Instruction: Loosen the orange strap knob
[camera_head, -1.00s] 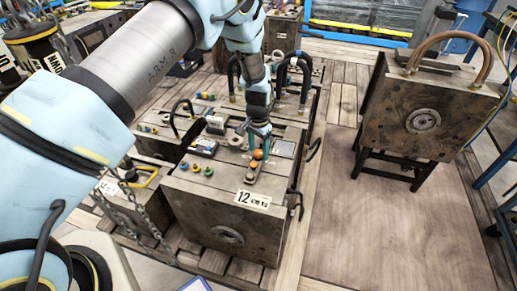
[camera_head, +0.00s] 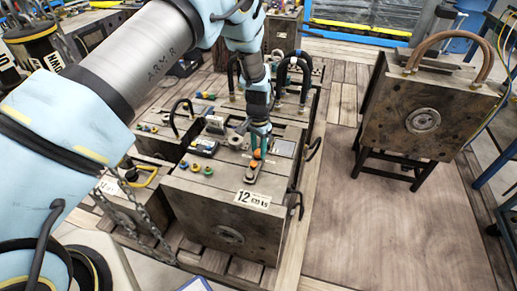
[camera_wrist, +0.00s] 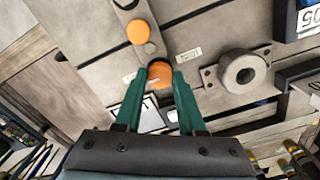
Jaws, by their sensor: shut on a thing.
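My gripper (camera_wrist: 160,88) points down onto the mould marked 12 (camera_head: 205,205). Its two green fingers are shut on an orange knob (camera_wrist: 160,75), one on each side of it. The knob has a pale mark on its top and shows between the fingertips in the head view (camera_head: 257,154). A grey metal strap (camera_wrist: 127,14) runs away from it. A second orange round piece (camera_wrist: 140,32) sits on the strap, apart from the fingers. The fingers partly hide the held knob, and its thread is out of sight.
A grey ring-shaped fitting (camera_wrist: 239,74) stands right of the fingers in the wrist view. Green, yellow and blue fittings (camera_head: 195,167) are on the mould's left. Black hoses (camera_head: 284,75) rise behind. Another mould (camera_head: 400,115) stands on a dark stand at right, with clear floor before it.

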